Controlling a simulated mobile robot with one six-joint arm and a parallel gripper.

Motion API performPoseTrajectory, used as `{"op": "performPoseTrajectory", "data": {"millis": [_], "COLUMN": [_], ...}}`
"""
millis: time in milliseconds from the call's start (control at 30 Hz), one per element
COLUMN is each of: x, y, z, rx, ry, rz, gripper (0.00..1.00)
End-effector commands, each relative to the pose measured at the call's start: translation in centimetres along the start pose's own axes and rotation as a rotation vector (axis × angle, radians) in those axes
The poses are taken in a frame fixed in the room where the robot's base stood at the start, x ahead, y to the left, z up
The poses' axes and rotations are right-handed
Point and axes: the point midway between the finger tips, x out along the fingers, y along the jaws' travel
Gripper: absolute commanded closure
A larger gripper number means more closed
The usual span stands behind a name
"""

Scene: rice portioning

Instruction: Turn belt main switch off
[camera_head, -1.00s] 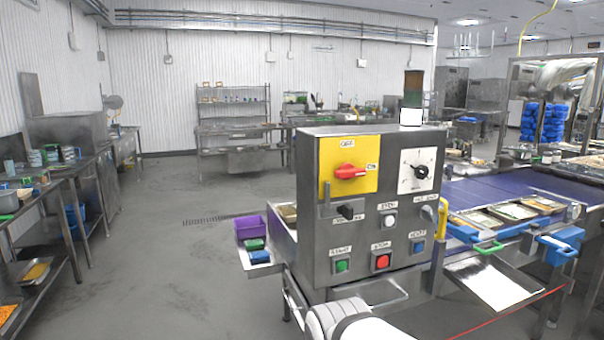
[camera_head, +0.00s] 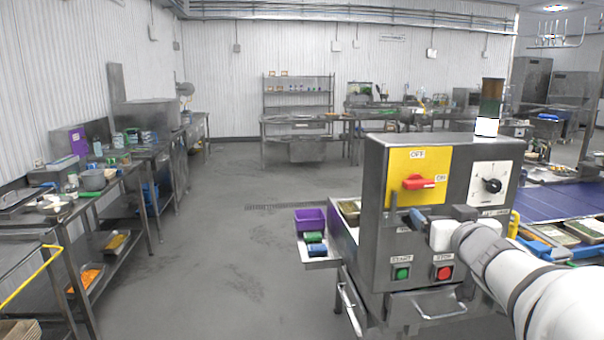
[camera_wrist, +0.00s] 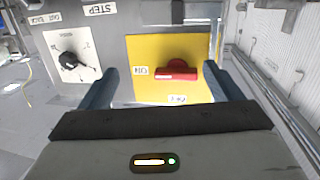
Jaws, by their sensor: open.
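The belt main switch is a red rotary handle (camera_head: 418,182) on a yellow plate (camera_head: 403,196) at the upper left of the grey control box. Its handle lies horizontal, towards the ON label at right; the OFF label is above. In the wrist view, the picture is upside down and the red handle (camera_wrist: 178,74) lies between my finger lines, with ON at left and OFF below. My gripper (camera_wrist: 161,72) is open and empty, its fingers apart from the handle. In the head view my gripper (camera_head: 440,216) is in front of the box, below the yellow plate, partly hiding the lower controls.
A dial (camera_head: 492,186) is right of the switch. A green button (camera_head: 402,273) and a red button (camera_head: 444,272) sit below. A signal tower (camera_head: 490,105) stands on top. The purple belt (camera_head: 560,200) runs right; small bins (camera_head: 311,220) hang left.

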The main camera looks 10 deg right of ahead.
Motion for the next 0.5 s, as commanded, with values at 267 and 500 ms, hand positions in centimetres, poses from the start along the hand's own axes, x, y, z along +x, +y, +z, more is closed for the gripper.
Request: {"op": "performPoseTrajectory", "data": {"millis": [267, 500], "x": [-0.4, 2.3], "y": [-0.2, -1.0], "z": [-3.2, -3.5], "rx": [0.014, 0.018], "ry": [0.096, 0.098], "rz": [-0.172, -0.194], "gripper": [0.15, 0.15]}}
